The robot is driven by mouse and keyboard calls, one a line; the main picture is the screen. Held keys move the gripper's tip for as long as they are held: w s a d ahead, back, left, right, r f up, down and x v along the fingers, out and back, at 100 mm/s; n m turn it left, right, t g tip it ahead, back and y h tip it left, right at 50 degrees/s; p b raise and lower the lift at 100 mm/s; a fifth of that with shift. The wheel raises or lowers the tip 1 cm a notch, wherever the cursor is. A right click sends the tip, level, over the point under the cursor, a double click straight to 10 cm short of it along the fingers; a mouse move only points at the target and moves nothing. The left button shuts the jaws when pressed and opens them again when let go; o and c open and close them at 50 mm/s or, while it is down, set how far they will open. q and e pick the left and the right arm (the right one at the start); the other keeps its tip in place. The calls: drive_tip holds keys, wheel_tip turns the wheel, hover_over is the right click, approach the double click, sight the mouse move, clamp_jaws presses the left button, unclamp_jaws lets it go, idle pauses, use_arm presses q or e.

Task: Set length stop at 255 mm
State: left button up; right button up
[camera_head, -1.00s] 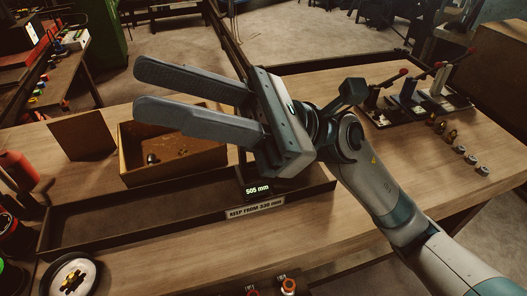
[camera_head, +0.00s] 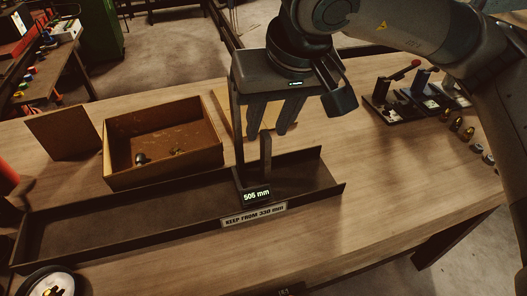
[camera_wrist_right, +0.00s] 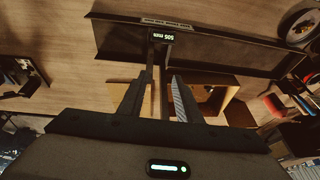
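The length stop (camera_head: 256,195) sits in a long dark trough (camera_head: 120,215), with a display reading 505 mm and an upright tab (camera_head: 266,152). The display also shows in the right wrist view (camera_wrist_right: 162,37). My right gripper (camera_head: 271,132) is above the stop, fingers pointing down. In the right wrist view its fingers (camera_wrist_right: 155,82) are apart, with the stop's upright part seen between them. I see no grip on it; the exact gap is hard to judge. My left gripper is not in view.
A plate on the trough's front reads KEEP FROM 330 mm (camera_head: 254,215). Behind the trough stands an open wooden box (camera_head: 163,168) with small parts inside. Toggle clamps (camera_head: 425,95) and small fittings line the right. A round dish (camera_head: 45,283) is at front left.

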sight(264, 155)
drive_tip(key=shift+w+d+r+t+h, duration=0.3)
drive_tip(key=shift+w+d+r+t, duration=0.1)
drive_tip(key=shift+w+d, duration=0.2)
drive_tip(key=shift+f, duration=0.1)
drive_tip(key=p+x, duration=0.6)
drive_tip(key=x, duration=1.1)
drive_tip(key=shift+f, duration=0.15)
clamp_jaws()
